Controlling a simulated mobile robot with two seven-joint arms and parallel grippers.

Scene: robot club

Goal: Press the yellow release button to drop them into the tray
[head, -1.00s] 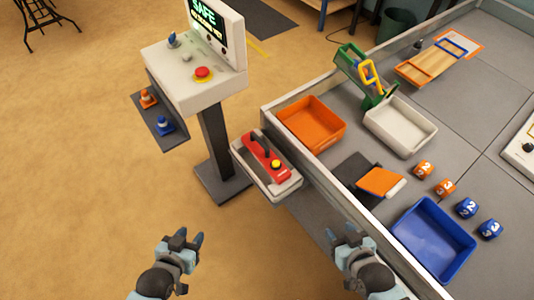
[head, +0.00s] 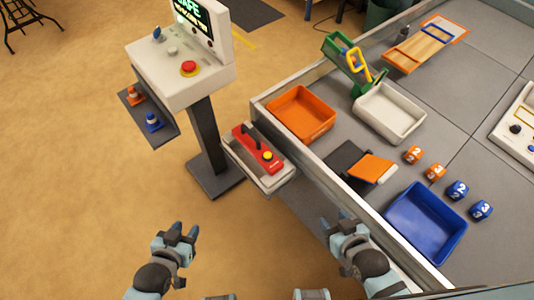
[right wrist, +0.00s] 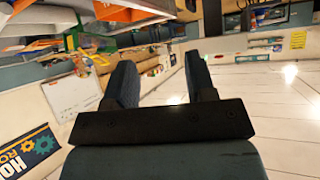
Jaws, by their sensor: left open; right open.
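A yellow round button (head: 267,156) sits on a red handheld box (head: 256,148) with a black handle, resting in a grey holder (head: 279,182) on the outer side of the table wall. A white tray (head: 408,135) lies on the table at the foot of a green stand (head: 340,55) that carries a yellow and a blue frame (head: 355,60). My left gripper (head: 185,230) is open and empty, low in the head view. My right gripper (head: 335,226) is open and empty below and right of the red box; its two spread fingers show in the right wrist view (right wrist: 160,75).
A console (head: 180,75) with a red button stands left of the table. An orange bin (head: 303,112), a blue bin (head: 425,225), an orange-and-black item (head: 370,168) and several numbered cubes (head: 434,171) are on the table. The table wall (head: 330,180) runs beside my right gripper.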

